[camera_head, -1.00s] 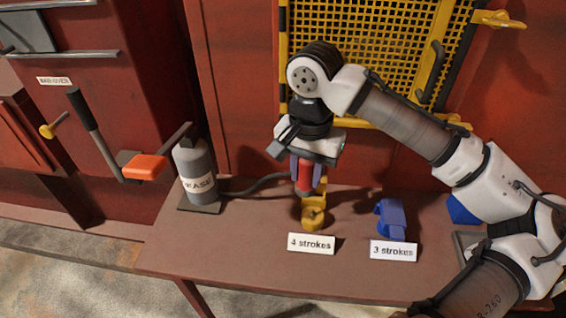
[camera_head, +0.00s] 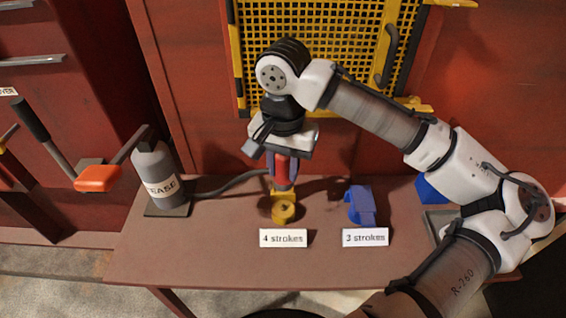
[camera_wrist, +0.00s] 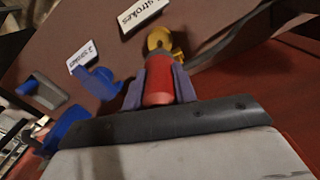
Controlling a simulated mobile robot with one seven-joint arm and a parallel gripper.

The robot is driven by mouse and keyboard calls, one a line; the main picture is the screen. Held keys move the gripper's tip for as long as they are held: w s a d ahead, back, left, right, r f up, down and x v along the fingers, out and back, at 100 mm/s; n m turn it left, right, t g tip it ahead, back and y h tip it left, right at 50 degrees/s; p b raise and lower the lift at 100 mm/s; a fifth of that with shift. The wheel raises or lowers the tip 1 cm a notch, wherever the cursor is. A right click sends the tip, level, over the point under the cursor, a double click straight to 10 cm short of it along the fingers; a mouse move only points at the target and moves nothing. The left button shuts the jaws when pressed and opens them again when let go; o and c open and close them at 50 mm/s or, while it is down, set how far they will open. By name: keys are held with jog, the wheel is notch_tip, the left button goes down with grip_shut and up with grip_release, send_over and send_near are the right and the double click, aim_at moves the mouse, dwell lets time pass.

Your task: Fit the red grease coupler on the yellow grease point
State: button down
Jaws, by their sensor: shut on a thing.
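The red grease coupler (camera_head: 282,168) is held upright between the jaws of my gripper (camera_head: 281,170), with its hose running left. In the wrist view the coupler (camera_wrist: 158,84) sits between the two grey-purple fingers of my gripper (camera_wrist: 158,88). The yellow grease point (camera_head: 284,208) stands on the bench behind the "4 strokes" label (camera_head: 283,238). The coupler's lower end is right at the back part of the yellow point in the head view. In the wrist view the yellow point (camera_wrist: 158,40) shows just beyond the coupler. Whether they touch, I cannot tell.
A blue grease point (camera_head: 361,205) stands to the right behind the "3 strokes" label (camera_head: 365,237). The grey grease pump (camera_head: 156,178) with its orange-ended lever (camera_head: 97,178) is at the left. A yellow mesh guard (camera_head: 320,45) is behind my arm. The bench front is clear.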

jog(key=b, duration=0.4)
send_over(283, 205)
jog(key=shift+f, duration=2.9)
jog(key=shift+p, duration=1.05)
jog(key=shift+f+b, duration=0.75)
jog(key=shift+f, duration=0.75)
jog(key=c, duration=1)
grip_release()
jog(key=shift+c, duration=0.2)
notch_tip(283, 205, up, 14)
jog(key=shift+f, duration=0.1)
